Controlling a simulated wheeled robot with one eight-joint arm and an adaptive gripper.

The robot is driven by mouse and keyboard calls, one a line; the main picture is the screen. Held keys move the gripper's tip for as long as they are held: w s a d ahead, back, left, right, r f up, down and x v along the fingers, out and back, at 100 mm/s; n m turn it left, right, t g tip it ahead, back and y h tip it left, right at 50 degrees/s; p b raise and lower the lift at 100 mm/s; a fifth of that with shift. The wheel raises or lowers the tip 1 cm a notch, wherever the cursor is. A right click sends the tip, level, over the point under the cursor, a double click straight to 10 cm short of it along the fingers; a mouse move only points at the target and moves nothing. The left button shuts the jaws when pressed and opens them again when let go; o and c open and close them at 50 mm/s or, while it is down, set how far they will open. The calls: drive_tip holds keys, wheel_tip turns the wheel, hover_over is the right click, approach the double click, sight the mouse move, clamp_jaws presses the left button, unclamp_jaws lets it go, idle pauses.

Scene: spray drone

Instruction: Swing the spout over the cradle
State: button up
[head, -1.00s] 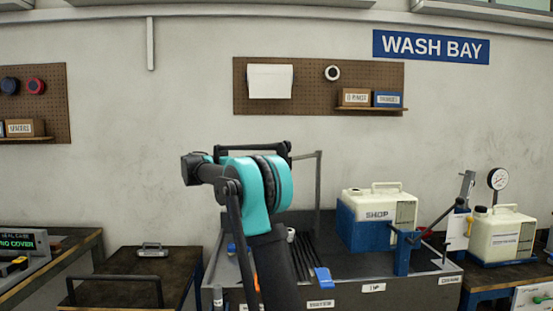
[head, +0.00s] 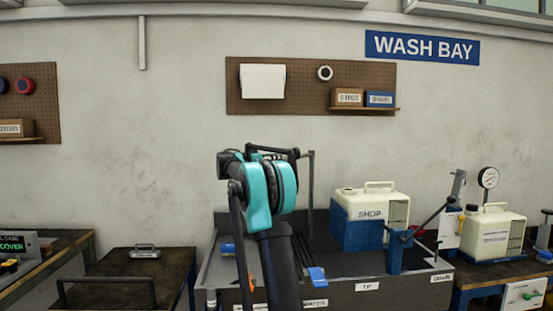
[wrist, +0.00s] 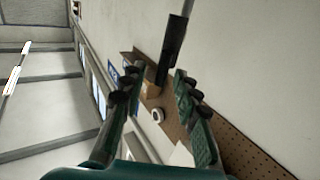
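The spout, a thin grey pipe with a black sleeve (wrist: 172,50), shows in the wrist view between my finger tips, nearer the right finger. In the head view its grey upright (head: 311,185) rises at the back of the bench, behind my arm. My gripper (wrist: 153,92) has its fingers spread, with visible space around the sleeve; contact cannot be made out. In the head view my gripper is mostly hidden behind my teal wrist. The blue cradle (head: 345,230) stands on the bench right of the spout, with a cream SHOP jug (head: 372,205) in it.
A blue block with a slanted dark lever (head: 420,222) stands right of the cradle. Another cream jug (head: 493,232) and a pressure gauge (head: 488,178) are farther right. A dark table (head: 125,275) is at left. The wall above the bench is clear up to the pegboard (head: 300,105).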

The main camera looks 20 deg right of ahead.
drive_tip(key=shift+d, duration=0.25)
clamp_jaws()
idle(0.4)
